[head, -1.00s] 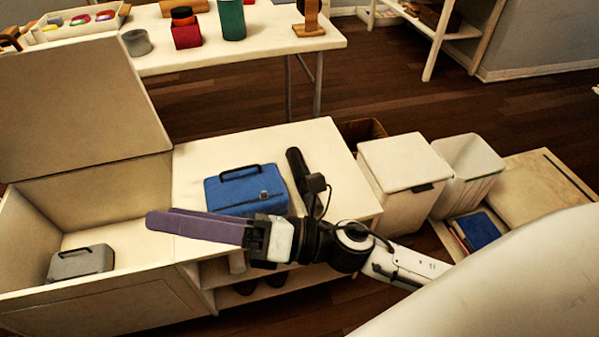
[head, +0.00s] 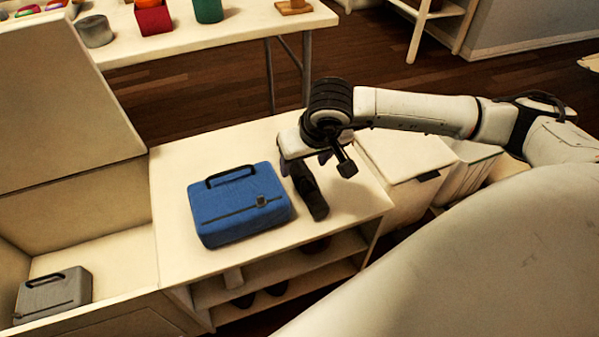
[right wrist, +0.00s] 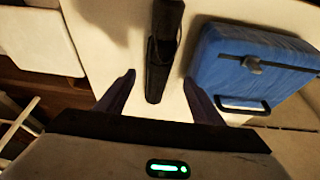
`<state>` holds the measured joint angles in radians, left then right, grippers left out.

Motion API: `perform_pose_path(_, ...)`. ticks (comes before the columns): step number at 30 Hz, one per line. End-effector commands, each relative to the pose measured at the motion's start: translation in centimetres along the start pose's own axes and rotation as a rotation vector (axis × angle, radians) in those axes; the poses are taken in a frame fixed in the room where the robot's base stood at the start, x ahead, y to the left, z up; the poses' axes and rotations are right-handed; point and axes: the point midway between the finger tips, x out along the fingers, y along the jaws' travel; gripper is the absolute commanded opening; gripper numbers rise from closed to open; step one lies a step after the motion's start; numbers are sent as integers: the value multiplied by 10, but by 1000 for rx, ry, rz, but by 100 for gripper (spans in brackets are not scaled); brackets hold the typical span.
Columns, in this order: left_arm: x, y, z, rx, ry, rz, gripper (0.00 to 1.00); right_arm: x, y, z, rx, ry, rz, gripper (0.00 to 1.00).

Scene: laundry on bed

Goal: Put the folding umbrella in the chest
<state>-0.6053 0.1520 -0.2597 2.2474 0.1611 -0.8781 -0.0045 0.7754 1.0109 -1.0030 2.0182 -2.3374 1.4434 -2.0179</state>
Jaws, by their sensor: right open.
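The black folding umbrella (head: 312,197) lies on the cream bench top, to the right of a blue case. In the right wrist view the umbrella (right wrist: 159,66) lies between my spread fingers and extends ahead of them. My right gripper (head: 305,160) points down over the far end of the umbrella, open and empty; its fingers are partly hidden by the wrist. The chest (head: 70,205) stands open at the left with its lid raised. A grey case (head: 54,293) lies inside it. My left gripper is out of view.
The blue case (head: 240,207) sits between the umbrella and the chest; it also shows in the right wrist view (right wrist: 250,70). White bins (head: 400,163) stand right of the bench. A table (head: 225,32) with several items stands behind.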

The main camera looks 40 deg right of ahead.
Motion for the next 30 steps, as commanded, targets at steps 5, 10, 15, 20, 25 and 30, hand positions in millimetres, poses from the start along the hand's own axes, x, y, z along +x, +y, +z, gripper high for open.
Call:
perform_pose_path(5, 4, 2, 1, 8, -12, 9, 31, 16, 0, 1, 2, 0, -1, 61)
perform_pose_path(10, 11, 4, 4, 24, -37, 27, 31, 41, 3, 5, 3, -4, -1, 61)
perform_pose_path(15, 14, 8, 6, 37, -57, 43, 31, 61, 4, 4, 3, -1, -2, 61)
perform_pose_path(20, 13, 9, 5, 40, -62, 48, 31, 65, 4, 3, 1, 0, -4, 61)
perform_pose_path(25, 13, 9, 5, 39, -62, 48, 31, 64, 4, 3, 2, 0, -3, 58)
perform_pose_path(30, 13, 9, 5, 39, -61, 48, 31, 64, 4, 3, 2, 0, -3, 29)
